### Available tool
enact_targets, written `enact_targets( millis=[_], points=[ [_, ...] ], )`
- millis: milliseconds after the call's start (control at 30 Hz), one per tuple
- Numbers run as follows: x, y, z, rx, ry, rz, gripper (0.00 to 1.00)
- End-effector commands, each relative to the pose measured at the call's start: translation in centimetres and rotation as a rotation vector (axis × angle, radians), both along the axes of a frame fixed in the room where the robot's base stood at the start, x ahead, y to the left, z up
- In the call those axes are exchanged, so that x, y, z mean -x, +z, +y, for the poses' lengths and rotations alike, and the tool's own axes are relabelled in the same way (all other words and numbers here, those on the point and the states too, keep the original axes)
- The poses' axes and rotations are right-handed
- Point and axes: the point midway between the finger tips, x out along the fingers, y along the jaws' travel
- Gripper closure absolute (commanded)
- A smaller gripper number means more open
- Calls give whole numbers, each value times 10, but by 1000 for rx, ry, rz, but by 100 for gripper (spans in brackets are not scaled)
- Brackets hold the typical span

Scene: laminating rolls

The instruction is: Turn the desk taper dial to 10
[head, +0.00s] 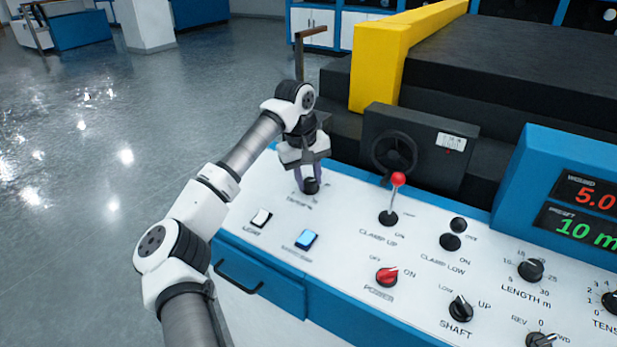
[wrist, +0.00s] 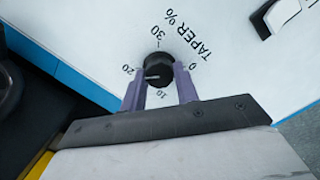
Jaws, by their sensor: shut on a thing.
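The taper dial (wrist: 158,66) is a small round black knob on the white desk panel, with marks 0, 10, 20 and 30 around it under the label TAPER %. In the wrist view a pale line on the knob lies towards the left, on the 20 side; its exact reading is hard to tell. My gripper (wrist: 160,88) has its two purple fingers on either side of the knob, shut on it. The 10 mark shows between the fingers. In the head view my gripper (head: 311,181) reaches down onto the dial (head: 311,187) at the panel's far left.
A white rocker switch (head: 261,218) and a blue one (head: 306,239) sit just in front of the dial. The red-topped clamp lever (head: 397,180) stands to the right, with a black handwheel (head: 395,155) behind it. Other knobs lie further right.

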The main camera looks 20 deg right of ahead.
Motion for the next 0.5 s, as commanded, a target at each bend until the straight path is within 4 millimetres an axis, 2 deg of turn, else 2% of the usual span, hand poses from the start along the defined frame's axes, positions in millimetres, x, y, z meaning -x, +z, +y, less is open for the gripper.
enact_targets(
  millis=[267, 500],
  points=[
    [0, 0, 1, 11, 114, 15, 93],
    [-1, -1, 3, 32, 312, 41, 93]
  ],
)
